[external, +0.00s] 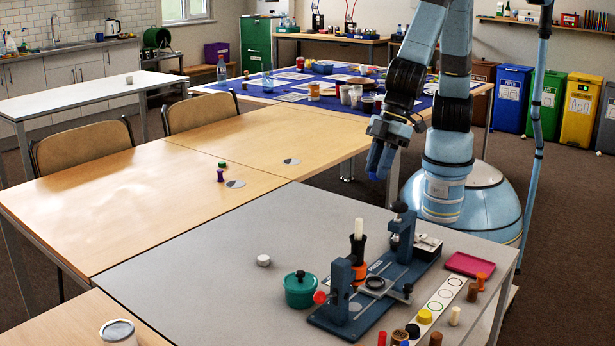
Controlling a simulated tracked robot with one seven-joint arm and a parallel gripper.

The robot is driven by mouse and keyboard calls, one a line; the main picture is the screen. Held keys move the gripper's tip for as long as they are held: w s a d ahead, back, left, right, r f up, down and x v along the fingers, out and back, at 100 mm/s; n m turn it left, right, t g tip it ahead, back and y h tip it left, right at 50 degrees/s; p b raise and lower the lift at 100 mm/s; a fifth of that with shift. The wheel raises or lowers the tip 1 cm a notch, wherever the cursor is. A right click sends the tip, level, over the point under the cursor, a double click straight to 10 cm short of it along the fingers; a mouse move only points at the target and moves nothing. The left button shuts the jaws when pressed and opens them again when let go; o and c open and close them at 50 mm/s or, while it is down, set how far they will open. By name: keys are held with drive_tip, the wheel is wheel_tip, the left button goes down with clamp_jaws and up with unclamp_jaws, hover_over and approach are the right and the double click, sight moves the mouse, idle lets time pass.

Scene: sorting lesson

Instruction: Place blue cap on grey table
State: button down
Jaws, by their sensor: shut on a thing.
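My gripper (378,168) hangs to the right of centre, pointing down, near the far edge of the grey table (200,262) and well above it. It is shut on a small blue thing, which I take to be the blue cap; the fingers are blue too, so its outline is hard to make out. The grey table fills the front of the view, with its left and middle part mostly bare.
On the grey table stand a blue clamp fixture (345,300), a teal pot (299,289), a white cap (263,260), a magenta tray (470,265) and a strip with circles (440,298). Several small pegs and caps lie at the front right. Wooden tables (120,200) adjoin it.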

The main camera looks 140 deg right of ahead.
drive_tip(key=s+a+m+g+h, duration=0.2)
drive_tip(key=s+a+m, duration=0.45)
drive_tip(key=s, duration=0.25)
drive_tip(key=s+a+m+g+h, duration=0.1)
drive_tip(key=s+a+m+g, duration=0.1)
drive_tip(key=s+a+m, duration=0.45)
drive_tip(key=m, duration=0.1)
hover_over(430, 275)
drive_tip(key=a, duration=0.1)
drive_tip(key=f, duration=1.9)
drive_tip(key=shift+s+f, duration=0.15)
drive_tip(key=shift+s, duration=0.25)
drive_tip(key=shift+w+a+f, duration=0.15)
drive_tip(key=shift+w+f, duration=0.15)
drive_tip(key=shift+f, duration=1.6)
